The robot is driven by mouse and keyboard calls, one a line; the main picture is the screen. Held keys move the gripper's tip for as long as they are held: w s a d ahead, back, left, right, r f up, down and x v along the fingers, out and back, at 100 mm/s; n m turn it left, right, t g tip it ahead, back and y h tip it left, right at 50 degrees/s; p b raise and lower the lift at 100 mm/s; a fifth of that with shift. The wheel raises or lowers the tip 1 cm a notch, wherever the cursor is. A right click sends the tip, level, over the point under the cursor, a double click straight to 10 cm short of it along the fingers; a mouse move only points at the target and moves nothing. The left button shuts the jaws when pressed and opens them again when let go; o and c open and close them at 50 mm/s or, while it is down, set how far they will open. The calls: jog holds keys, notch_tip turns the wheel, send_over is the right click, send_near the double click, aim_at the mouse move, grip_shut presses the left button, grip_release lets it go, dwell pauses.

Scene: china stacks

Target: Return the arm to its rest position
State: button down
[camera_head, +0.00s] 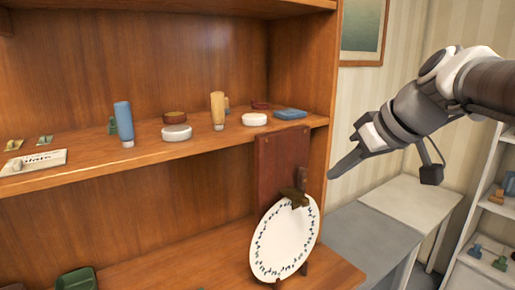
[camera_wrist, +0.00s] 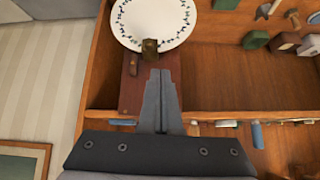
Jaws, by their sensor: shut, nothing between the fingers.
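My gripper (camera_head: 333,174) is shut and empty. It hangs in the air to the right of the shelf's edge, pointing down and left. In the wrist view its fingers (camera_wrist: 160,73) are together. My arm comes in from the upper right in the head view. A white plate with a dark blue patterned rim (camera_head: 285,240) leans upright on a dark stand on the lower shelf; the plate also shows upside down in the wrist view (camera_wrist: 150,22). My gripper is above and right of the plate in the head view, apart from it.
The wooden shelf unit (camera_head: 200,65) fills the left. Its middle shelf carries a blue tube (camera_head: 123,124), a tan tube (camera_head: 217,110) and round white tins (camera_head: 176,132). A brown board (camera_head: 280,165) stands behind the plate. A pale table (camera_head: 415,200) and a white rack (camera_head: 480,215) are at right.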

jog(key=s+a+f+m+h+p, duration=0.1)
jog(key=s+f+m+h, duration=0.1)
jog(key=s+f, duration=0.3)
jog(key=s+a+f+m+g+h+p, duration=0.1)
jog(key=s+f, duration=0.5)
jog(key=s, duration=0.6)
jog(key=m+h+p, duration=0.1)
jog(key=m, duration=0.1)
jog(key=shift+m, duration=0.3)
jog(key=shift+r+p, duration=0.1)
jog(key=shift+p, duration=0.2)
